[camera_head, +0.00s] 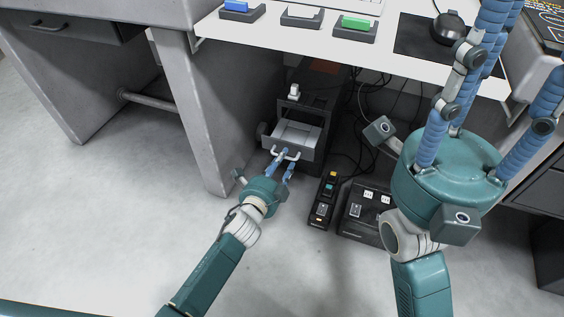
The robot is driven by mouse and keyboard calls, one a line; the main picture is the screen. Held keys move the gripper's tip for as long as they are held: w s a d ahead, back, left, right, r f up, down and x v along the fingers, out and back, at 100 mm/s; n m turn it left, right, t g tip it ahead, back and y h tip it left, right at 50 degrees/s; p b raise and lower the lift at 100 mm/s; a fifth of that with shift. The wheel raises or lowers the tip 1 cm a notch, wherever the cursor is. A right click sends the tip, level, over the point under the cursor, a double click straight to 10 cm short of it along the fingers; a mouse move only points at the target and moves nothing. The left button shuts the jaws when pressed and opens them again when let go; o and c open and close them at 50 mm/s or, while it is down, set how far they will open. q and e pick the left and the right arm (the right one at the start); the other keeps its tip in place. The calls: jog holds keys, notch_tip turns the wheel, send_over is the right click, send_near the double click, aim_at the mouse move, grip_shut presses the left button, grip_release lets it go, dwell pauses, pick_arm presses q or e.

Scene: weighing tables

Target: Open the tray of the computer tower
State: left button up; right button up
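The dark computer tower (316,100) stands on the floor under the white table. Its grey tray (296,132) sticks out of the front, and its shallow recess shows from above. A pale handle (294,156) crosses the tray's front. My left gripper (283,154) reaches in from below, its blue fingertips close together at the handle and seemingly closed on it; the fingers hide part of the contact. My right gripper (483,65) is large and near the camera at the right. Its blue fingers point up and are spread apart, with nothing seen between them.
A grey table leg (205,120) stands left of the tower. A power strip (326,200) and a black box with sockets (365,207) lie on the floor to the right, with loose cables behind. The white tabletop (300,38) overhangs the tower. Floor at left is clear.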

pick_arm(q)
jog(key=v, duration=1.2)
dwell(0.3)
